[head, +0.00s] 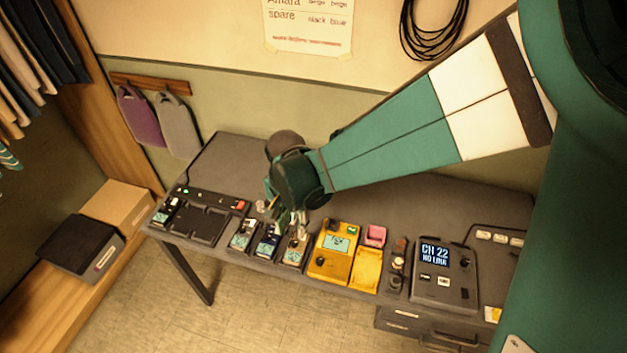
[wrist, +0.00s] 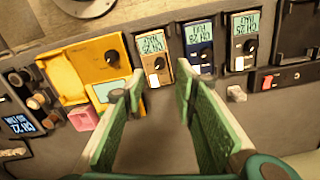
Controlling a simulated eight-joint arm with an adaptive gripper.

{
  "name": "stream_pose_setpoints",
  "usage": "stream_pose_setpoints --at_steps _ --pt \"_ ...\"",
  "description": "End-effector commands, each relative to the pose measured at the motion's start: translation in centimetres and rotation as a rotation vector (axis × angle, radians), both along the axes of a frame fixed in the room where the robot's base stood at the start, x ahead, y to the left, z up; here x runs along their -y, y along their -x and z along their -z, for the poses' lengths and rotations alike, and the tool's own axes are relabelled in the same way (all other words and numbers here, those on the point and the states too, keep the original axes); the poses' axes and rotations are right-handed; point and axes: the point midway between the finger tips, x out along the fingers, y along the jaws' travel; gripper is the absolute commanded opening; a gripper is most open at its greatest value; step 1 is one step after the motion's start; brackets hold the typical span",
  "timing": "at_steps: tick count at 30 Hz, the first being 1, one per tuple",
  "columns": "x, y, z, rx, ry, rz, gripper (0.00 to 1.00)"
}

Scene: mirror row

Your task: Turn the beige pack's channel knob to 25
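The beige pack (head: 293,251) stands in the row of small packs near the front edge of the grey desk. It also shows in the wrist view (wrist: 150,47), with a lit display at one end and a dark round knob (wrist: 159,63) on its face. The display text is too small and inverted to read surely. My gripper (wrist: 160,80) has its green fingers spread with nothing between them. In the wrist view its tips lie either side of the line to the knob, and contact is not visible. In the head view my gripper (head: 289,220) hangs over the beige pack's back end.
A yellow device (head: 330,258) stands close on the right. Further right is a dark unit (head: 443,282) showing CH 22. A charger tray (head: 197,222) is at the left.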

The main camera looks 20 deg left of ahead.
Motion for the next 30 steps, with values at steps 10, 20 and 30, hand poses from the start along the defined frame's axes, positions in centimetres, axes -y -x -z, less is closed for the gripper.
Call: stream_pose_setpoints --at_steps 10,20,30 --pt "0.0 -0.1 2.9 0.000 0.000 0.000 0.29" --pt "0.0 0.0 6.2 0.000 0.000 -0.001 0.29" --pt "0.0 0.0 7.4 0.000 0.000 -0.001 0.29"
